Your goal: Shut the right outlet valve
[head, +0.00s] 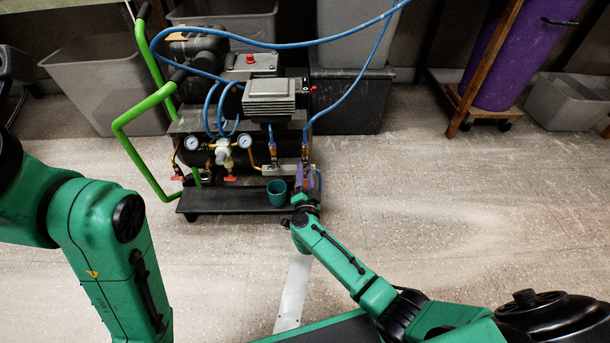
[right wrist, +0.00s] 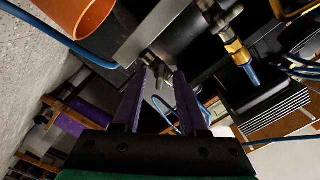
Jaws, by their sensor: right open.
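The right outlet (head: 305,152) is a metal fitting on the front right of the compressor, with a blue hose running up from it. My right gripper (head: 304,182) is just below it and hides what lies behind. In the right wrist view, its purple fingers (right wrist: 161,76) are open. A small grey metal valve part (right wrist: 150,62) shows at the fingertips, below a grey metal block (right wrist: 165,28); I cannot tell whether the fingers touch it or how its handle is turned. My left arm shows at the left, its gripper out of frame.
A second outlet (head: 272,150) stands just left of the right one. Two gauges (head: 192,142) and a green handle (head: 145,110) are further left. Open floor (head: 450,200) lies to the right.

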